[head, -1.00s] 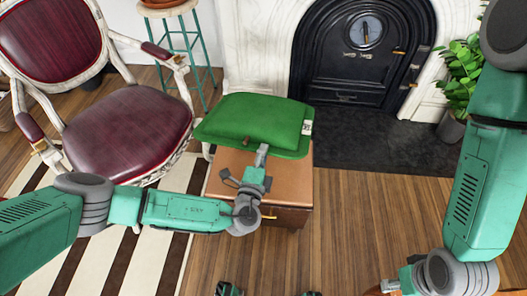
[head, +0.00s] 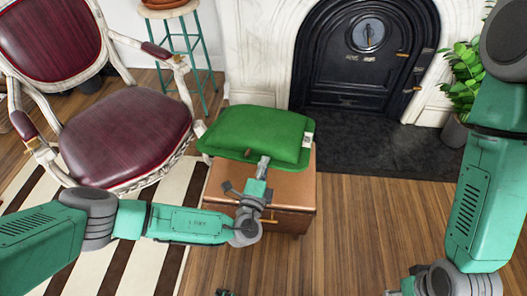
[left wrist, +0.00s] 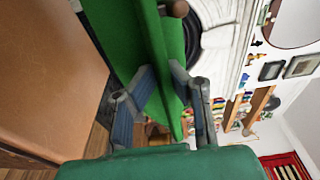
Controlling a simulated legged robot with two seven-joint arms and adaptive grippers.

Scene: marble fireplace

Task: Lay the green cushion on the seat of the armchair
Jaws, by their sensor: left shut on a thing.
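The green cushion (head: 258,133) is held above the brown-topped cabinet, to the right of the armchair. It also fills the upper middle of the left wrist view (left wrist: 122,38). My left gripper (head: 263,164) is shut on the cushion's near edge; in the left wrist view its fingers (left wrist: 166,88) lie on either side of that edge. The armchair (head: 125,137) has a dark red padded seat and back and a pale carved frame. Its seat is bare.
The cabinet (head: 289,190) stands under the cushion. The armchair's right armrest (head: 160,52) rises beside its seat. A teal stool (head: 184,48) stands behind. The black fireplace (head: 345,65) and a potted plant (head: 462,80) are at the back. Wood floor at right is clear.

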